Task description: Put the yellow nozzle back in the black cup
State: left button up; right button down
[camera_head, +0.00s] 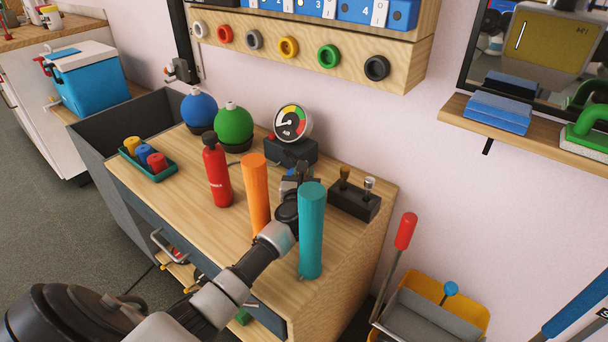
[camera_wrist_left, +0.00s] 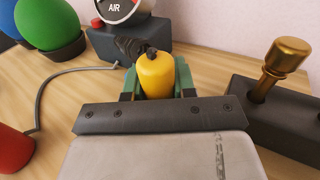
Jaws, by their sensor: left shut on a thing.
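The yellow nozzle (camera_wrist_left: 157,76) is held between the green pads of my left gripper (camera_wrist_left: 154,86). A small black tip shows at its far end, and a dark ribbed piece (camera_wrist_left: 130,47) is just behind it. In the head view my left gripper (camera_head: 300,176) is over the wooden bench, partly behind a teal cylinder, and the nozzle cannot be made out there. I cannot tell for sure which thing is the black cup; dark cup-like bases hold the blue ball (camera_head: 198,108) and the green ball (camera_head: 233,123). My right gripper is not in view.
A gauge (camera_head: 292,122) on a dark box stands behind the gripper. Orange (camera_head: 256,190) and teal (camera_head: 312,235) cylinders stand close to my arm. A black block (camera_head: 354,202) with pegs is right. A red bottle (camera_head: 216,170) and green tray (camera_head: 152,172) are left.

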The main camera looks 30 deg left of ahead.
pick_arm(q)
jog(key=o, duration=1)
jog(key=shift+r, duration=0.1)
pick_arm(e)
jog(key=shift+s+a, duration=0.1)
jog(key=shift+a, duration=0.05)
